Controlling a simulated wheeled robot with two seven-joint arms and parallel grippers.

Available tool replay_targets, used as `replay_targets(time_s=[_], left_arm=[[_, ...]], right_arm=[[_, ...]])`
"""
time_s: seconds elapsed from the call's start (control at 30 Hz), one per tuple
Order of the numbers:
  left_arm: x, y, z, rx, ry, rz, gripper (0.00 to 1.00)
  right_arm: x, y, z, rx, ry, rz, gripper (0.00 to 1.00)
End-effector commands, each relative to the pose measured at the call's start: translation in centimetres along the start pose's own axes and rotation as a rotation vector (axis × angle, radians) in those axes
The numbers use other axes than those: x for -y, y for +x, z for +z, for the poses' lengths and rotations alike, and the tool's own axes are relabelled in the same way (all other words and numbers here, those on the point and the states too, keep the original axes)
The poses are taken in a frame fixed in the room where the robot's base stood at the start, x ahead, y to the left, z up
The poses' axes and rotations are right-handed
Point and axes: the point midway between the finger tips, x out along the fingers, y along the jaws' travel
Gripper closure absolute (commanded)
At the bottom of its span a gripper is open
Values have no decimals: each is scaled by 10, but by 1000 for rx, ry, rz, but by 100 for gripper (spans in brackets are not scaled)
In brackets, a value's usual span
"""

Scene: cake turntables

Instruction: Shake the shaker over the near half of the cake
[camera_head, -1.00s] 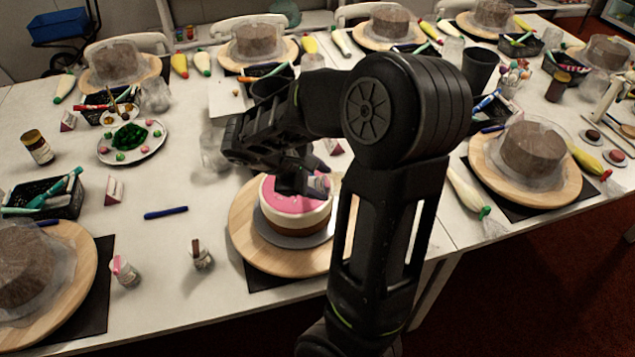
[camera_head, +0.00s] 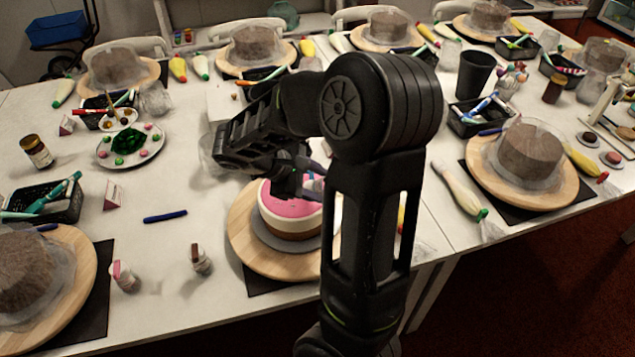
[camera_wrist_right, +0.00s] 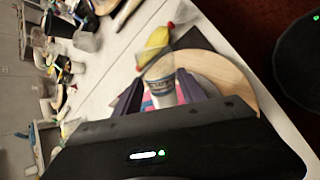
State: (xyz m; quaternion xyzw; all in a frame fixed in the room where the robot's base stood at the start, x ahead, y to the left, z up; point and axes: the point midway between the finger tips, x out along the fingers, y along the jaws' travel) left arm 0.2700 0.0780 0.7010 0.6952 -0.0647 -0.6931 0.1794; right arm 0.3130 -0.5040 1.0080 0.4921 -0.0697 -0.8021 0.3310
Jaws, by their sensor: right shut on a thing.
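The cake (camera_head: 290,212) has a pink top, white and brown sides, and stands on a round wooden turntable (camera_head: 252,258) near the table's front edge. My right gripper (camera_head: 305,185) is over the cake's top, on its right part. In the right wrist view my right gripper (camera_wrist_right: 162,88) is shut on the shaker (camera_wrist_right: 162,86), a small container with a bluish label and pale end. In the head view the shaker is mostly hidden by the gripper. Pink topping shows beside the shaker in the wrist view. My left gripper is not in view.
Two small bottles, one with a pink label (camera_head: 124,276) and one with a brown top (camera_head: 201,259), stand left of the turntable. A blue pen (camera_head: 165,216) lies behind them. Another wrapped cake (camera_head: 524,152) on a turntable stands to the right. My right arm hides part of the table.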

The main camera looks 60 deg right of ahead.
Motion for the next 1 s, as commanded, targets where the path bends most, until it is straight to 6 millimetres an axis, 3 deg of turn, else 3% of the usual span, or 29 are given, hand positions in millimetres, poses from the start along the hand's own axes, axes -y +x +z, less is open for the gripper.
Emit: replay_targets(time_s=[0.1, 0.4, 0.73, 1.0], left_arm=[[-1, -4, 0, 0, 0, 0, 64], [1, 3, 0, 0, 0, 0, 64], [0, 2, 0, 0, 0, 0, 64], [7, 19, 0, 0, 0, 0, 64]], right_arm=[[-1, -1, 9, 0, 1, 1, 100], [0, 1, -3, 0, 1, 0, 100], [-1, 0, -1, 1, 1, 0, 100], [-3, 21, 10, -136, 88, -1, 100]])
